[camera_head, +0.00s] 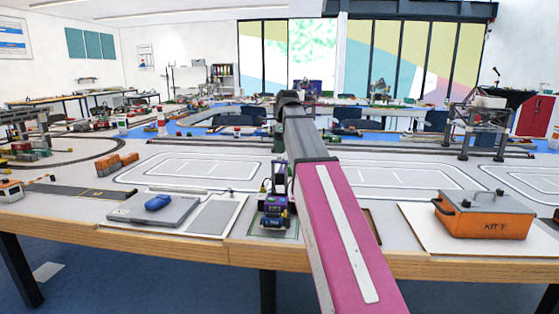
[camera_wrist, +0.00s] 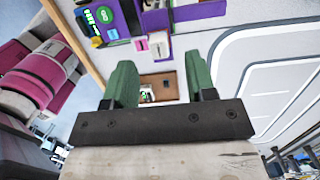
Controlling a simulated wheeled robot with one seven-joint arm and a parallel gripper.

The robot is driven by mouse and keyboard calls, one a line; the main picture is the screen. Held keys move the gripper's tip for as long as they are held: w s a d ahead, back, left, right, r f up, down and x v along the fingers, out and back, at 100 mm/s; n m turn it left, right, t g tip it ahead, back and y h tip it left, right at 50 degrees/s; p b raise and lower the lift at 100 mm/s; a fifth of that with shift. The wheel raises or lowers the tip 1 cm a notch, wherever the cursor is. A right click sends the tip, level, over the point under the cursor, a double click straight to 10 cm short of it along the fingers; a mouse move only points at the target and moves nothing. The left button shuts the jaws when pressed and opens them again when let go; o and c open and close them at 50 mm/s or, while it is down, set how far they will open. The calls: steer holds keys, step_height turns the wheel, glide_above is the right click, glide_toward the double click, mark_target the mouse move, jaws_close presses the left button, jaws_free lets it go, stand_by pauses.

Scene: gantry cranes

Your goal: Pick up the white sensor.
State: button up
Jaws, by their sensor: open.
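A small white piece (camera_wrist: 147,96) with some green lies in a brown tray (camera_wrist: 172,80) on the table in the wrist view; it may be the white sensor, but it is partly hidden by my gripper's mount. My gripper (camera_wrist: 159,64) has two green fingers, spread apart with nothing held between them. The tray shows in the gap between the fingers, below them. In the head view my pink and grey arm stretches over the table and hides most of the tray (camera_head: 375,226). My gripper cannot be made out there.
A grey case (camera_head: 152,211) with a blue object lies farther left. An orange box marked KIT Y (camera_head: 484,218) stands at the right. White track mats lie behind.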

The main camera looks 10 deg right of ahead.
steer(key=f, duration=0.3)
steer(key=shift+a+f, duration=0.3)
steer(key=shift+f, duration=0.05)
jaws_close()
steer(key=shift+r, duration=0.2)
step_height(320, 180, up, 4)
steer(key=shift+w+f, duration=0.1)
steer(key=shift+w, duration=0.05)
steer(key=s+a+r, duration=0.3)
steer(key=a+r, duration=0.4)
steer(key=a, duration=0.4)
steer(key=shift+s+a, duration=0.15)
